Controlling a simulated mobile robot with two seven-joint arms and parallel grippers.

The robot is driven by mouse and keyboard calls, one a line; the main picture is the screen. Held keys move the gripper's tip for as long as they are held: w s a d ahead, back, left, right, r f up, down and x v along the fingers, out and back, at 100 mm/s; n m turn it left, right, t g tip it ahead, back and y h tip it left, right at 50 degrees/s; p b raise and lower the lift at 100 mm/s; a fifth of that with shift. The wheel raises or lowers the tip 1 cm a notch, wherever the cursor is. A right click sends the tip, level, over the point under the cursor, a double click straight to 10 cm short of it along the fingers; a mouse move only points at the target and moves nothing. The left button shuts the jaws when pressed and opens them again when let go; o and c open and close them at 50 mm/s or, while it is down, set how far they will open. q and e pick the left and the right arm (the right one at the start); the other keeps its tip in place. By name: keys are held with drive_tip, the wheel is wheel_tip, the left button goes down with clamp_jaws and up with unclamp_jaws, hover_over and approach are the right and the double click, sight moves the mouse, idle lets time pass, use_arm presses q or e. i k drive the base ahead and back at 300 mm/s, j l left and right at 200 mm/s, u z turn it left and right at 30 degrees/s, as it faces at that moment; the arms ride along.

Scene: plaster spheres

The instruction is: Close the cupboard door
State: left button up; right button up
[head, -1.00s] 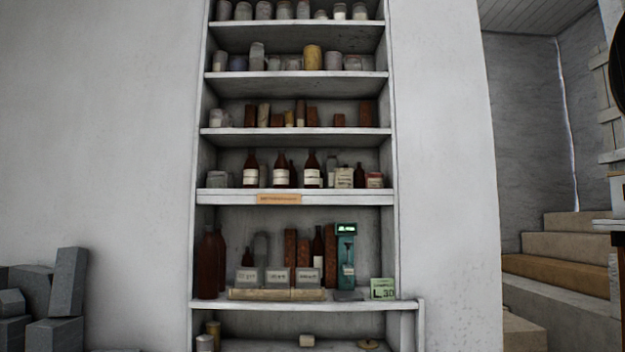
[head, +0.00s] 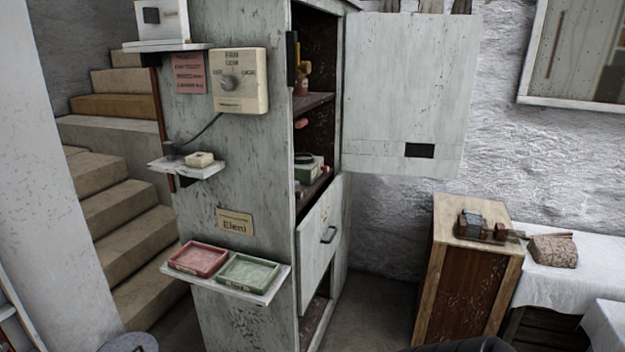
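The cupboard (head: 245,160) is tall, with worn grey-white paint, and stands left of centre in the head view. Its upper door (head: 405,85) is wide open, swung out to the right, with a small black rectangle near its lower edge. The inside shelves (head: 318,103) show, with a few small items on them. Neither gripper is in view.
Small shelves on the cupboard's side hold a red tray (head: 198,258) and a green tray (head: 248,271). Stone stairs (head: 110,200) rise at left. A wooden cabinet (head: 465,280) and a cloth-covered table (head: 560,275) stand at right. Some dark floor (head: 375,300) is bare between.

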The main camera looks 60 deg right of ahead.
sight(409, 78)
drive_tip(key=l+z, duration=0.45)
drive_tip(key=k+l+z, duration=0.1)
drive_tip(key=l+z, duration=0.15)
drive_tip(key=z, duration=0.2)
drive_tip(key=l+z, duration=0.15)
drive_tip(key=l, duration=0.3)
drive_tip(key=i+l+z, duration=0.1)
drive_tip(key=l, duration=0.3)
drive_tip(key=i+l, duration=0.1)
drive_tip(key=l, duration=0.4)
drive_tip(key=i+l, duration=0.1)
drive_tip(key=l, duration=0.35)
drive_tip(key=i+l, duration=0.1)
drive_tip(key=l, duration=0.4)
drive_tip(key=i+l, duration=0.1)
drive_tip(key=l, duration=0.35)
drive_tip(key=i+l, duration=0.1)
drive_tip(key=l, duration=0.85)
drive_tip(key=i+z, duration=0.05)
